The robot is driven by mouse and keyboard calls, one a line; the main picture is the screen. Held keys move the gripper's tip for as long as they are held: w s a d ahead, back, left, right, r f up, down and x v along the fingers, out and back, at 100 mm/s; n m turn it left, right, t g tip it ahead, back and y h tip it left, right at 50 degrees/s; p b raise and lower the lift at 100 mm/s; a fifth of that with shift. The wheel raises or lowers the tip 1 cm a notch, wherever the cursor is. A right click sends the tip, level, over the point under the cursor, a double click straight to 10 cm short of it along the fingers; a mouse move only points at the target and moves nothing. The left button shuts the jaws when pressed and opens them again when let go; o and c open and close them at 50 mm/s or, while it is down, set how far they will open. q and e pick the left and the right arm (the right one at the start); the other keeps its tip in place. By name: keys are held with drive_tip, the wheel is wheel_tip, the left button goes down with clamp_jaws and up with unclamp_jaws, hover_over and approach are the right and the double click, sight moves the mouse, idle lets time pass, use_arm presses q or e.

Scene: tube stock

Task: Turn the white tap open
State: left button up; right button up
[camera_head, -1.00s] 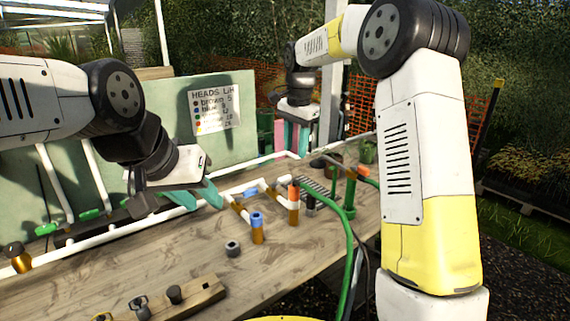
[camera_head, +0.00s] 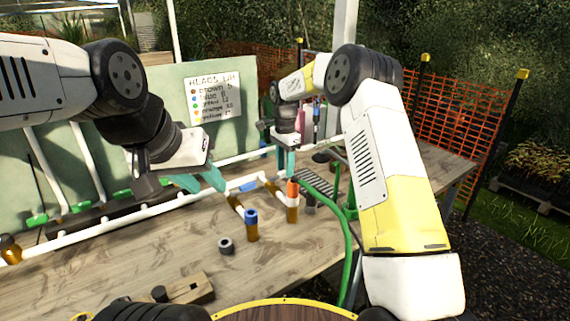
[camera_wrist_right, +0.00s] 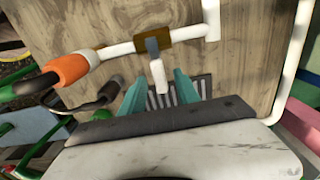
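In the right wrist view, a short white handle-like piece (camera_wrist_right: 158,76), possibly the white tap's lever, hangs from a grey-blue part on a brown fitting (camera_wrist_right: 181,36) of the white pipe. My right gripper (camera_wrist_right: 160,92) is open there, with one teal finger on each side of the white piece and no clear contact. In the head view my right gripper (camera_head: 286,160) points down over the back of the bench, behind the orange-topped fitting (camera_head: 293,187). I cannot single out the tap in the head view.
A green hose (camera_head: 343,235) runs down past the front edge. A sign (camera_head: 212,97) hangs behind.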

drive_tip(key=shift+f, duration=0.35)
clamp_jaws()
idle(1.2)
